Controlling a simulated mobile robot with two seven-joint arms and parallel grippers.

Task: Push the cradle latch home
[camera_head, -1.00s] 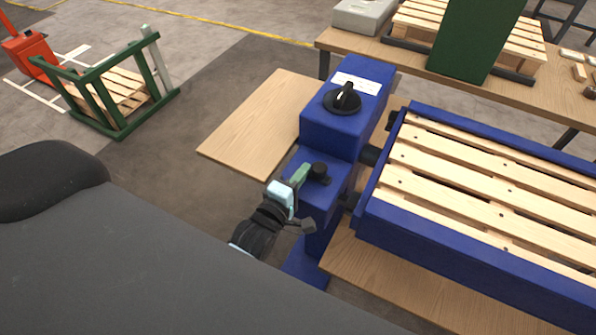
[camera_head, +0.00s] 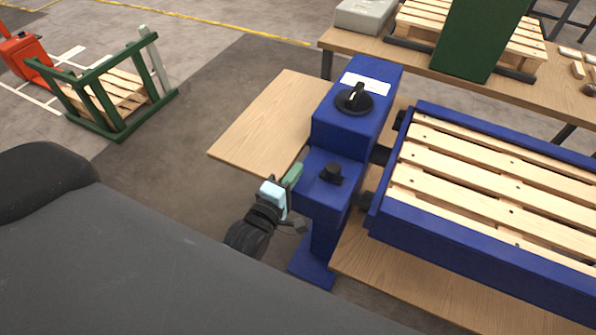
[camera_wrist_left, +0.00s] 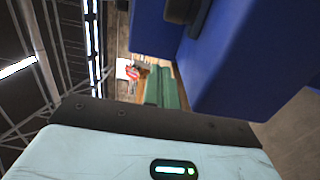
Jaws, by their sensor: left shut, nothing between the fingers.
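The cradle latch appears to be the small black knob (camera_head: 333,173) on the lower step of a blue housing (camera_head: 345,130). In the left wrist view a dark part at the top edge (camera_wrist_left: 182,10) may be this knob, cut off by the frame. The blue cradle (camera_head: 440,235) holds a slatted wooden pallet and joins the housing's right side by dark shafts. My left gripper (camera_head: 293,176) is shut and empty, its green fingers left of the knob with a gap between. Its fingers also show in the left wrist view (camera_wrist_left: 163,88), beside blue surfaces. My right gripper is out of view.
A black rotary switch (camera_head: 354,98) sits on the housing's upper block. A wooden board (camera_head: 262,125) lies behind my left gripper. A long table (camera_head: 410,60) stands at the back with a pallet and a green panel. A green frame (camera_head: 120,125) stands far left on open floor.

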